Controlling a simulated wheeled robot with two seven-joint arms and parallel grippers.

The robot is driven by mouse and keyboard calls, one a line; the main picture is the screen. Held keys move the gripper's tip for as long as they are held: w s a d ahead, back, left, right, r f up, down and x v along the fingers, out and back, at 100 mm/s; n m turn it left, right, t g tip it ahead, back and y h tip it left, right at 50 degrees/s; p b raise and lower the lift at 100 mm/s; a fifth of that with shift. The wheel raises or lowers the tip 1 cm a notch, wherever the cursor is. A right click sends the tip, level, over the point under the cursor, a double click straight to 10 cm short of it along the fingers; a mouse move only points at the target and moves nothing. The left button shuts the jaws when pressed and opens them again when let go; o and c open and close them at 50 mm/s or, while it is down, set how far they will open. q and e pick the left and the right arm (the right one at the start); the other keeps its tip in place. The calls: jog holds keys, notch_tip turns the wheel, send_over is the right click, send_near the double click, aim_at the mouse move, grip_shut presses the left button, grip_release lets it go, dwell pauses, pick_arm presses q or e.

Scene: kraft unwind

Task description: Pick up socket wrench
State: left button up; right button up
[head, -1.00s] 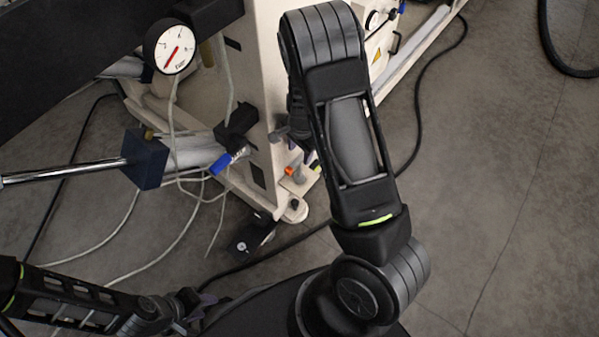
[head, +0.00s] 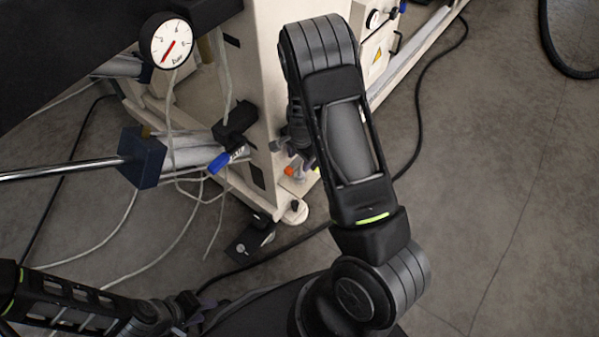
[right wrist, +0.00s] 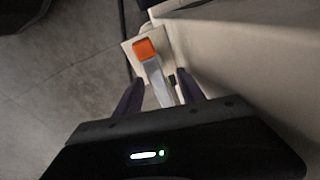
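The socket wrench appears to be the tool with an orange end and a grey metal shaft in the right wrist view (right wrist: 160,84). In the head view only its orange end (head: 289,171) shows clearly, by a small cream ledge at the machine's lower corner. My right gripper is open in the right wrist view (right wrist: 159,92), its dark purple fingers either side of the shaft with gaps visible. The near end of the shaft is hidden by the gripper body. My left gripper (head: 196,304) is low at the left in the head view; its opening is unclear.
The cream machine frame (head: 262,70) stands close beside my right gripper. A dial gauge (head: 171,44), a blue-handled valve (head: 222,161) and a dark block on a metal rod (head: 142,157) are to its left.

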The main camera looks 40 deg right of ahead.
grip_shut()
dwell(0.6)
